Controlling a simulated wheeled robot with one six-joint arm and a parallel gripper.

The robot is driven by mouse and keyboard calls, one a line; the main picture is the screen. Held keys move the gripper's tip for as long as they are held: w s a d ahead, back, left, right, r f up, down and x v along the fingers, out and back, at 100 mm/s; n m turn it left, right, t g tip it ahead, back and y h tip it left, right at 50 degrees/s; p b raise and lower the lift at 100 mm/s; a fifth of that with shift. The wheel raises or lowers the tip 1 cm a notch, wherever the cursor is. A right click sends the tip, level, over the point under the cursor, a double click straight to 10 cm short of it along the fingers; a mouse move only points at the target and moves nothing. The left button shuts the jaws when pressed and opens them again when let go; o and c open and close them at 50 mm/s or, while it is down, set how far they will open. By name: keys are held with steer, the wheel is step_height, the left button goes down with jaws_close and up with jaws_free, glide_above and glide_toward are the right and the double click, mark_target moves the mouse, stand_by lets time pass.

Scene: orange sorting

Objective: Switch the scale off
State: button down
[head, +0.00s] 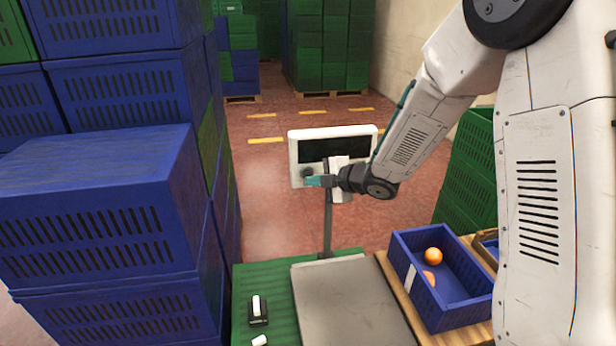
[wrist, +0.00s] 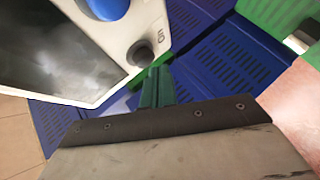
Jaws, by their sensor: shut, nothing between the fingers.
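The scale's white display head (head: 292,146) stands on a thin post behind the scale's flat grey platform (head: 345,300). Its screen is dark in the head view. In the wrist view the display head (wrist: 120,88) shows a dark screen, a blue button (wrist: 103,8) and a dark round knob (wrist: 140,53) with lettering beside it. My gripper (head: 318,181) is at the lower front of the display head. Its green fingers (wrist: 157,85) are shut and empty, with the tips right at the knob. I cannot tell whether they touch it.
A blue crate (head: 408,245) with two oranges (head: 433,256) stands right of the platform. Stacked blue crates (head: 100,225) fill the left side. Small black and white items (head: 258,310) lie on the green surface (head: 280,278) left of the platform. Green crates (head: 468,165) stand behind my arm.

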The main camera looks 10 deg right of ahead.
steer(key=shift+s, duration=0.2)
steer(key=shift+s, duration=2.5)
steer(key=shift+f, duration=0.1)
